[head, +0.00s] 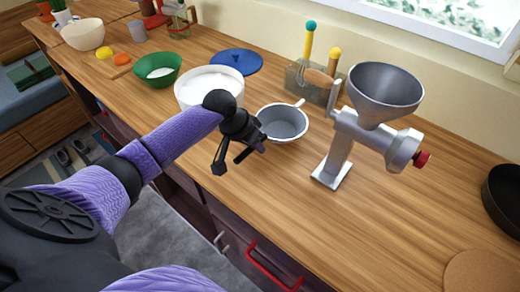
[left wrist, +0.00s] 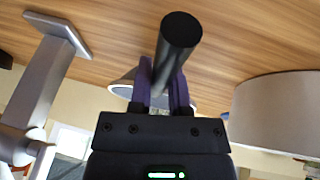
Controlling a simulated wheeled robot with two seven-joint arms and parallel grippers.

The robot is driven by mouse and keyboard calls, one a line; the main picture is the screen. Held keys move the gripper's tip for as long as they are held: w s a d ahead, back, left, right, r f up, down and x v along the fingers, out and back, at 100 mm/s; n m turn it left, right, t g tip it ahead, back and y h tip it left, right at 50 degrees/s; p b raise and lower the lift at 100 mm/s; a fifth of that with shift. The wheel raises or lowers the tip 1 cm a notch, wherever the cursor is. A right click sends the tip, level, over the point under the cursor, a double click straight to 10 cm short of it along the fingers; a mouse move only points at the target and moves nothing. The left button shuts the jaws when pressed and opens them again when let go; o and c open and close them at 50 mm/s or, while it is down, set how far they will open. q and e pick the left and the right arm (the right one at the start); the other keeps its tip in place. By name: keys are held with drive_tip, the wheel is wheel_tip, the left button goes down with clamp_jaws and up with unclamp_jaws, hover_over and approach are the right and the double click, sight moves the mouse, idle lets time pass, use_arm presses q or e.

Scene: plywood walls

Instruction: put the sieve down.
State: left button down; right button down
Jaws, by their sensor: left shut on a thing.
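The sieve (head: 283,123) is a grey round bowl with a pale rim and a small pale tab on its far side. It is over the wooden counter between the white bowl and the metal grinder; I cannot tell if it touches the counter. My left gripper (head: 258,143) is at its near left side. In the left wrist view, the purple fingers (left wrist: 165,92) are shut on a dark round handle (left wrist: 178,42), with part of the sieve's pale rim (left wrist: 122,90) behind them. My right gripper is not in view.
A metal grinder (head: 340,150) stands just right of the sieve. A large white bowl (head: 190,98) is close on the left, with a blue plate (head: 237,61) behind. A utensil holder (head: 305,85) stands behind the sieve. Counter in front of the grinder is clear.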

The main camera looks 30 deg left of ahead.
use_arm(q)
wheel_tip(320, 180, down, 2)
drive_tip(key=shift+f, duration=0.1)
drive_tip(key=shift+f, duration=0.1)
drive_tip(key=c, duration=0.6)
unclamp_jaws()
drive_tip(key=p+v, duration=0.3)
drive_tip(key=v, duration=0.9)
drive_tip(key=shift+p, duration=0.4)
